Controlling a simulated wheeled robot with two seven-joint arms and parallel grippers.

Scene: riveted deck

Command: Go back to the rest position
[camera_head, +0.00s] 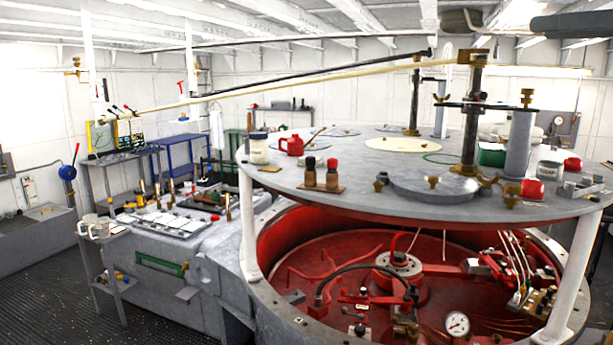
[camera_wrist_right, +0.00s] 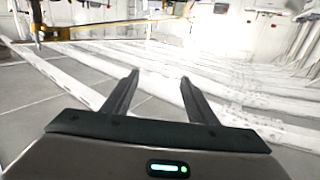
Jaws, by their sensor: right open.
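My right gripper (camera_wrist_right: 160,76) shows in the right wrist view with its two dark fingers apart and nothing between them. Behind the fingers are pale beams and grey panels that look like the ceiling, so the gripper seems to be raised and clear of the things below. I cannot make out either gripper for certain in the head view. My left gripper is not in view.
A large round grey table top (camera_head: 330,170) stands on white posts over a red-lined round pit (camera_head: 300,240). It carries a red mug (camera_head: 291,145), a lidded jar (camera_head: 259,150) and two small bottles. A tall metal post (camera_head: 471,120) rises at right. Dark ribbed floor (camera_head: 50,275) lies open at left.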

